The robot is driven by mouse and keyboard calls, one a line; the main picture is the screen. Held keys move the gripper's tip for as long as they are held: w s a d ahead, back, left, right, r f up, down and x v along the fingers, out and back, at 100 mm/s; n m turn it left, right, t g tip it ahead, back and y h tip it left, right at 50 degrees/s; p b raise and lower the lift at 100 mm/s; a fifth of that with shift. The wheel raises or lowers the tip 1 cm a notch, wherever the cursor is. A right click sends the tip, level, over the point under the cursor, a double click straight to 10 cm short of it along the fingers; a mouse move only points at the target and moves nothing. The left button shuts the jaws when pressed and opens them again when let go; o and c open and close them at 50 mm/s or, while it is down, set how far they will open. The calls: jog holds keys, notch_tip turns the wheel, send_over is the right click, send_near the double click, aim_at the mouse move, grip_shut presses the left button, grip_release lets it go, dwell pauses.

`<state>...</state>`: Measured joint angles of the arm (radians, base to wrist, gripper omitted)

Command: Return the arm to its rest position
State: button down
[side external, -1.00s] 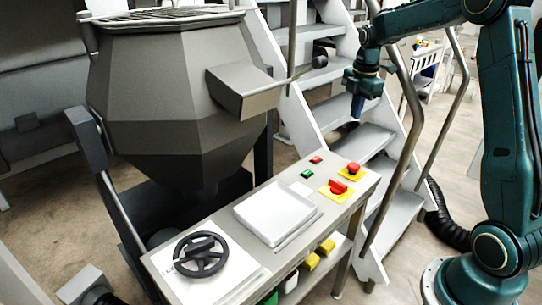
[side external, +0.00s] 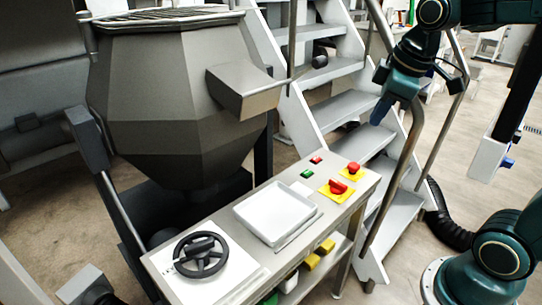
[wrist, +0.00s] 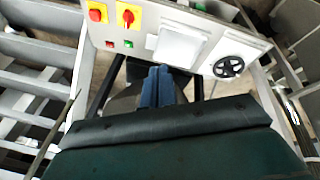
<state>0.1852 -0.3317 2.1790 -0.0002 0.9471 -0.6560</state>
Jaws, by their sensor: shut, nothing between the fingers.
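My gripper (side external: 381,112) is at the upper right of the side external view, in the air in front of the metal stairs and their handrail. Its blue fingers are together with nothing between them. In the wrist view the shut blue fingers (wrist: 158,84) point toward the control table. My gripper is apart from the table and touches nothing that I can see.
The control table (side external: 228,228) carries a black handwheel (side external: 201,254), a white tray (side external: 275,213), and red and green buttons. A large grey hopper (side external: 175,95) stands behind it. The stairs (side external: 352,108) and a curved handrail (side external: 408,165) are close to my arm.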

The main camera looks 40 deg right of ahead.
jog(key=s+a+f+m+t, duration=0.1)
jog(key=s+a+m, duration=0.4)
jog(key=s, duration=0.5)
jog(key=shift+f+t+y, duration=0.3)
jog(key=shift+f, duration=0.5)
jog(key=shift+a, duration=0.1)
